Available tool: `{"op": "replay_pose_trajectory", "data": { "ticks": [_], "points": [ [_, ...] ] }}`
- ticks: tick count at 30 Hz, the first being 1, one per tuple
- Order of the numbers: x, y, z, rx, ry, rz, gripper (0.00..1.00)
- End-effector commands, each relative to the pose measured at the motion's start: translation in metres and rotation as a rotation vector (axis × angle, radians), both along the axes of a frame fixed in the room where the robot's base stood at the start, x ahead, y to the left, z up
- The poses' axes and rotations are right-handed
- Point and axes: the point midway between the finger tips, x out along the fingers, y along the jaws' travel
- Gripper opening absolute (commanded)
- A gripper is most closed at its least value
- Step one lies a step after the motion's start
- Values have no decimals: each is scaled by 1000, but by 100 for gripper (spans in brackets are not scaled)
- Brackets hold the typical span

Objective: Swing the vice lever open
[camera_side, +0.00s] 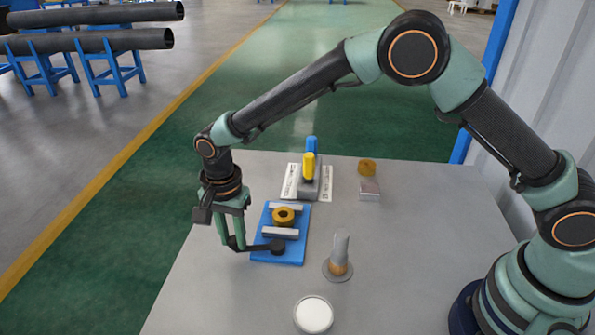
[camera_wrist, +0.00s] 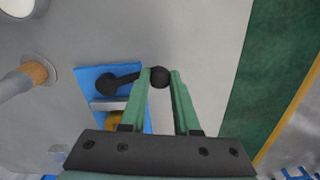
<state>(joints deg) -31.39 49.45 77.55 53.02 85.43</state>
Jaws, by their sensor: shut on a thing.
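The vice has a blue base plate (camera_side: 292,256) and two grey jaw bars (camera_side: 281,232). A brass-coloured flanged ring (camera_side: 284,215) sits between the bars. The black vice lever (camera_side: 258,246) has its round pivot at the near end of the plate and reaches left past the plate's edge. My gripper (camera_side: 234,244) is shut on the lever's outer end. In the wrist view the lever (camera_wrist: 126,80) runs from its pivot to a round black knob (camera_wrist: 160,77), which lies between my fingertips (camera_wrist: 160,74). The wrist view cuts off much of the vice.
A brush-like tool (camera_side: 341,250) stands upright right of the vice. A white round dish (camera_side: 313,314) lies near the front. Behind stand yellow and blue handles (camera_side: 309,166) on a grey block, plus a loose brass ring (camera_side: 367,167) and a grey block (camera_side: 370,190). The table's left edge is close.

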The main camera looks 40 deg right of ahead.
Motion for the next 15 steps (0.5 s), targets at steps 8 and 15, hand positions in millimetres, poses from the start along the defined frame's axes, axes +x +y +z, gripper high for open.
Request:
{"op": "replay_pose_trajectory", "data": {
  "ticks": [8, 15],
  "points": [
    [13, -9, 1, 3, -4, -166, 0],
    [17, -12, 1, 2, -3, -235, 0]
  ]
}}
